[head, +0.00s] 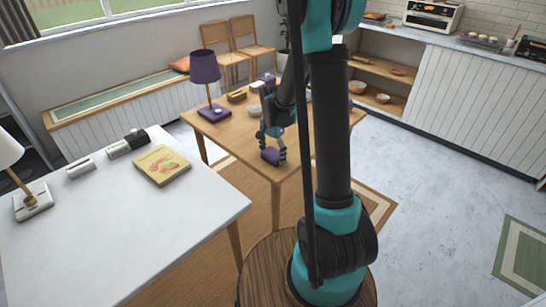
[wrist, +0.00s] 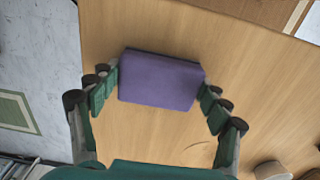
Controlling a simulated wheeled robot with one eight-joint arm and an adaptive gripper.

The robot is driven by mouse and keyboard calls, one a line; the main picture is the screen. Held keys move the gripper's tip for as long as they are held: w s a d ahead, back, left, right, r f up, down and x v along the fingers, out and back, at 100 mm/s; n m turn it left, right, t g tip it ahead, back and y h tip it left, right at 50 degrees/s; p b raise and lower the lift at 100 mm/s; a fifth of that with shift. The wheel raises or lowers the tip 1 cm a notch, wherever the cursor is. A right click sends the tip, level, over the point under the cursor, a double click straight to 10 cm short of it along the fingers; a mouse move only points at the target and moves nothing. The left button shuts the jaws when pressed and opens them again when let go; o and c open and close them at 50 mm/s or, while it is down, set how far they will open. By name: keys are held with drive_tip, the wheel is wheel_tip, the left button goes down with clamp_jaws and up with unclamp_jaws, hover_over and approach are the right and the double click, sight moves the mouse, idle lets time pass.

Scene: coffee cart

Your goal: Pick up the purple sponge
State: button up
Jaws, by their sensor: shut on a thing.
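The purple sponge (wrist: 160,80) is a block with a darker top edge in the wrist view. It lies between the two fingertips of my gripper (wrist: 160,84), which is shut on it at its left and right ends. In the head view the sponge (head: 270,156) shows below my gripper (head: 273,148), over the near part of the wooden table (head: 228,131). I cannot tell whether the sponge touches the table or is held just above it.
A purple lamp (head: 205,72) stands on the wooden table, left of my arm, and a small bowl (head: 254,111) stands near my gripper. A white table (head: 100,240) with a yellow book (head: 162,165) is at the left. Chairs (head: 252,40) stand behind.

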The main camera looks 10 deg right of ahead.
sight(272, 153)
drive_tip(key=shift+r, duration=0.1)
wheel_tip(272, 153, up, 20)
idle(0.7)
